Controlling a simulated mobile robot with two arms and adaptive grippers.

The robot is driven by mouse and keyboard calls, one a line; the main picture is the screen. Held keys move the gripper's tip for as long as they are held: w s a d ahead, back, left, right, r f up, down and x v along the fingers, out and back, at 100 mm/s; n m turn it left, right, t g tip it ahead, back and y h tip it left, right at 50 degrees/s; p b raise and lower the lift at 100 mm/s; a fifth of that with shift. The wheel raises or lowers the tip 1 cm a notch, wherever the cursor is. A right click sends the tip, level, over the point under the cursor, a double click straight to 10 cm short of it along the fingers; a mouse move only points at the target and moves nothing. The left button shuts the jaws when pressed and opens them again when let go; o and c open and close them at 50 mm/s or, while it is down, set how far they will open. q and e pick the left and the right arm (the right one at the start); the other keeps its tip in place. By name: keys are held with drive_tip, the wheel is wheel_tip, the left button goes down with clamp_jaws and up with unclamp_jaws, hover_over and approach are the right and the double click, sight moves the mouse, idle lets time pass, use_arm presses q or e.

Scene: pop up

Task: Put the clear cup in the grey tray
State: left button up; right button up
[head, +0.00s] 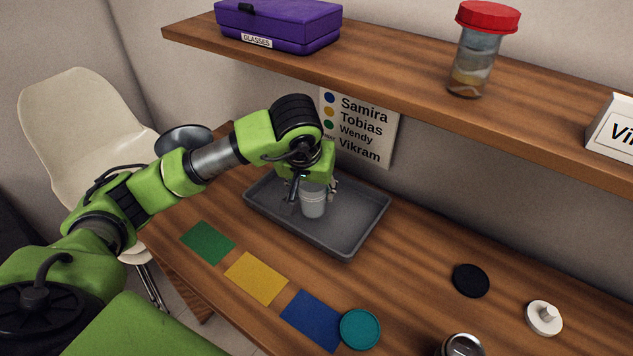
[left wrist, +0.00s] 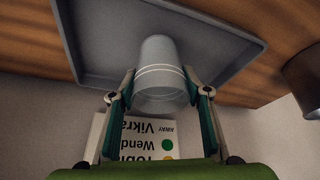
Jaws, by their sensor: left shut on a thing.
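The clear cup (head: 313,202) is upright over the grey tray (head: 345,240), inside its outline in the head view. My left gripper (head: 312,188) is shut on the cup near its upper part, pointing down. In the left wrist view the cup (left wrist: 160,70) sits between the two fingers (left wrist: 160,92), with the tray (left wrist: 90,60) behind it. I cannot tell whether the cup's base touches the tray floor. My right gripper is not in view.
A shelf (head: 400,85) hangs above the tray, with a purple glasses case (head: 280,22) and a red-lidded jar (head: 475,60). Green (head: 208,242), yellow (head: 256,278) and blue (head: 312,318) mats lie in front. A teal disc (head: 360,329) and black disc (head: 471,280) lie to the right.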

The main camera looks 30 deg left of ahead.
use_arm(q)
drive_tip(key=shift+w+a+f, duration=0.15)
drive_tip(key=shift+w+f, duration=0.1)
drive_tip(key=shift+w, duration=0.3)
drive_tip(key=shift+w+a+f+p, duration=0.15)
drive_tip(key=shift+w+f+p, duration=0.1)
drive_tip(key=shift+w+f, duration=0.3)
drive_tip(key=shift+w+a+f+p, duration=0.15)
drive_tip(key=shift+w+f+p, duration=0.1)
drive_tip(key=shift+w+f, duration=0.3)
drive_tip(key=shift+w+a+f, duration=0.1)
drive_tip(key=shift+w, duration=0.2)
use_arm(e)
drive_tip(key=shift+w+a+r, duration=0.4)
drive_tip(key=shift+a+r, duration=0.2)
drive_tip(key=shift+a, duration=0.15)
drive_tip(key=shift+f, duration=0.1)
use_arm(q)
drive_tip(key=shift+f, duration=0.15)
drive_tip(key=o, duration=1.1)
drive_tip(key=shift+c, duration=0.2)
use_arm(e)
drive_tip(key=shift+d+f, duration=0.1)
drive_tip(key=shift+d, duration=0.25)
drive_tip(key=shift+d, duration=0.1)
